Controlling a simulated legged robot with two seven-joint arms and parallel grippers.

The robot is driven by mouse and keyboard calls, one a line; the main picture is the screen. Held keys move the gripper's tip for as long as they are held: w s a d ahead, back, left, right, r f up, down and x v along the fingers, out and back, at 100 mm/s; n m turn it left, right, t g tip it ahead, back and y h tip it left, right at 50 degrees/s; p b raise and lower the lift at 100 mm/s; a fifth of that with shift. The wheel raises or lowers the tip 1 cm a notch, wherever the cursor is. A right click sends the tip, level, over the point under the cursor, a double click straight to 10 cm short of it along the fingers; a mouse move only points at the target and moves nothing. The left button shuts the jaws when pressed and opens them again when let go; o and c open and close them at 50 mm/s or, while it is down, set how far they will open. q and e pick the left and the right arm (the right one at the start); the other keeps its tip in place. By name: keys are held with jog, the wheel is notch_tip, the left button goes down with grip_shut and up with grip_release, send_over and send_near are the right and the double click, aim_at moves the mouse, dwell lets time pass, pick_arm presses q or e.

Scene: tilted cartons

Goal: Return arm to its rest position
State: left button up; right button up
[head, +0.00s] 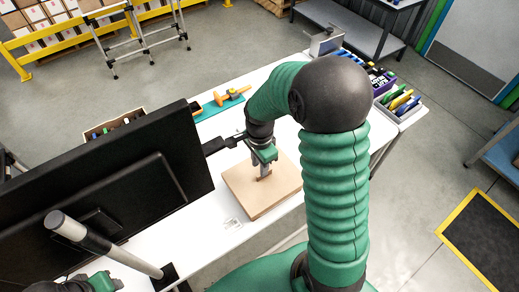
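My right arm rises from the bottom of the head view, bends over at the top and reaches down to the left. Its gripper (264,174) points down over a flat tan carton (262,197) on the white table (222,236). The fingertips are small and dark against the carton. I cannot tell whether they touch it or whether they are open or shut. Of my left arm, only a green and dark part shows at the bottom left corner; its gripper is not visible.
Behind are a teal mat (212,107) with orange tools and a bin of coloured items (400,104). A small clear item (232,223) lies on the table's front part.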

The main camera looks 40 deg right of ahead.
notch_tip(320, 180, up, 18)
jog(key=p, duration=0.6)
jog(key=shift+p, duration=0.4)
jog(key=shift+f, duration=0.15)
jog(key=shift+f, duration=0.1)
